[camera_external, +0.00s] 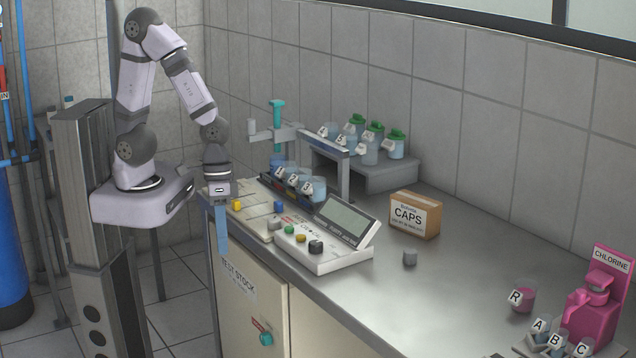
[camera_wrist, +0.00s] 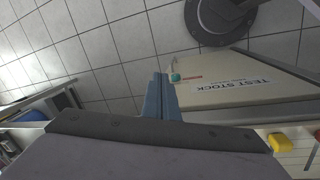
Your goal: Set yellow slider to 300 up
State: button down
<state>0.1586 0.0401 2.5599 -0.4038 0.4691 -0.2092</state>
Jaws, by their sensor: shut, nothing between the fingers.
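The yellow slider (camera_external: 237,205) is a small yellow knob on the left part of a pale panel (camera_external: 257,221) at the counter's left end. In the wrist view a yellow block (camera_wrist: 280,142), likely the same slider, shows at the lower right. My gripper (camera_external: 223,250) points down with its blue fingers together and empty. In the outside view its fingers hang in front of the counter's edge, left of the yellow slider and apart from it. The wrist view shows the closed fingers (camera_wrist: 158,80) over the floor beside the cabinet. Scale marks on the panel are too small to read.
A blue slider (camera_external: 278,206) sits right of the yellow one. A white console (camera_external: 330,258) with knobs and a screen stands further right. Bottles labelled with numbers (camera_external: 305,185) stand behind the panel. A cabinet labelled TEST STOCK (camera_external: 240,300) is below the counter. The counter's middle right is largely clear.

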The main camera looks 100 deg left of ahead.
jog(key=w+d+r+n+t+p, duration=0.1)
jog(key=d+r+n+p, duration=0.3)
jog(key=n+p, duration=0.5)
jog(key=s+a+r+n+g+y+p, duration=0.1)
jog(key=s+a+r+n+y+p, duration=0.5)
jog(key=s+a+n+y+p, duration=0.3)
jog(key=a+n+p, duration=0.2)
jog(key=a+n, duration=0.1)
jog(key=shift+s+a+y+p, duration=0.2)
jog(key=shift+s+y+p, duration=0.1)
jog(key=shift+s+p, duration=0.05)
jog(key=shift+a, duration=0.1)
